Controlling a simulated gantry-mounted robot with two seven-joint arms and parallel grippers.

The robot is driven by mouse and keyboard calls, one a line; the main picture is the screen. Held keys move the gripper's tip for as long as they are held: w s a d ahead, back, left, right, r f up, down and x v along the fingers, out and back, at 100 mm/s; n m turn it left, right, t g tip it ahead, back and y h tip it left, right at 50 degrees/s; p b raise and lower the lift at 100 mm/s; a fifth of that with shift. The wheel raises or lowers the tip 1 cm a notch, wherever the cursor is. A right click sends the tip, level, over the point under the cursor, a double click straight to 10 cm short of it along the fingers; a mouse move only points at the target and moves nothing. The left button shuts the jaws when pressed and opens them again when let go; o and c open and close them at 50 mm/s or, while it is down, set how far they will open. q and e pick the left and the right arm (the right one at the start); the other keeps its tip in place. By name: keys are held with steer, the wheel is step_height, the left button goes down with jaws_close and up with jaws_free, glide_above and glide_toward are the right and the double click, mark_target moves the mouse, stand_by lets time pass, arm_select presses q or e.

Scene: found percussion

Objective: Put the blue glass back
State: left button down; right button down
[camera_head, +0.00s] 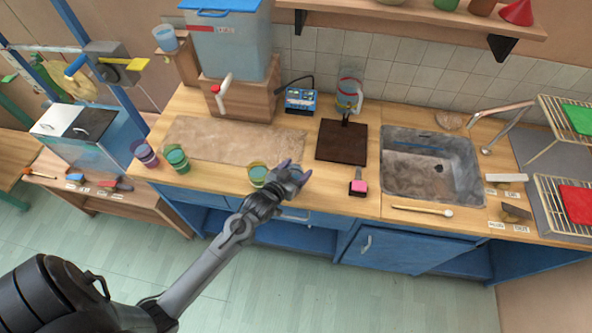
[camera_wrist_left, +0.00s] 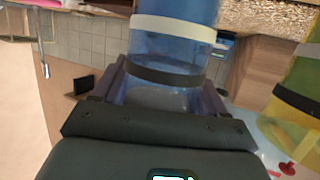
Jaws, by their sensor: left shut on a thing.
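My left gripper (camera_head: 293,175) is over the front edge of the wooden counter, to the right of a green-yellow glass (camera_head: 258,174). It is shut on the blue glass (camera_wrist_left: 170,45), which has a white band and a dark band and fills the space between the fingers in the left wrist view. In the head view the gripper mostly hides the blue glass, and I cannot tell if it touches the counter. A yellow-green glass (camera_wrist_left: 297,85) stands close to the right in the wrist view. My right gripper is not in view.
A green glass (camera_head: 176,158) and a purplish glass (camera_head: 145,153) stand at the counter's left. A brown mat (camera_head: 215,138) lies behind. A dark board (camera_head: 341,142), a pink-handled brush (camera_head: 358,184) and a sink (camera_head: 430,165) are to the right. Another blue glass (camera_head: 165,39) sits on a small ledge.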

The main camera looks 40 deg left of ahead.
arm_select(q)
steer(key=shift+f, duration=0.15)
steer(key=shift+c, duration=0.2)
jaws_free()
steer(key=s+d+r+m+g, duration=0.1)
steer(key=s+d+g, duration=0.2)
steer(key=s, duration=0.5)
steer(key=s+d+r+m+g+h, duration=0.1)
steer(key=s+d+g, duration=0.3)
steer(key=s, duration=0.5)
steer(key=s+d+r+m+g+h, duration=0.1)
steer(key=s+d+g, duration=0.2)
steer(key=s, duration=0.6)
steer(key=shift+d+r+g, duration=0.2)
steer(key=shift+d+g, duration=0.05)
steer(key=shift+g, duration=0.15)
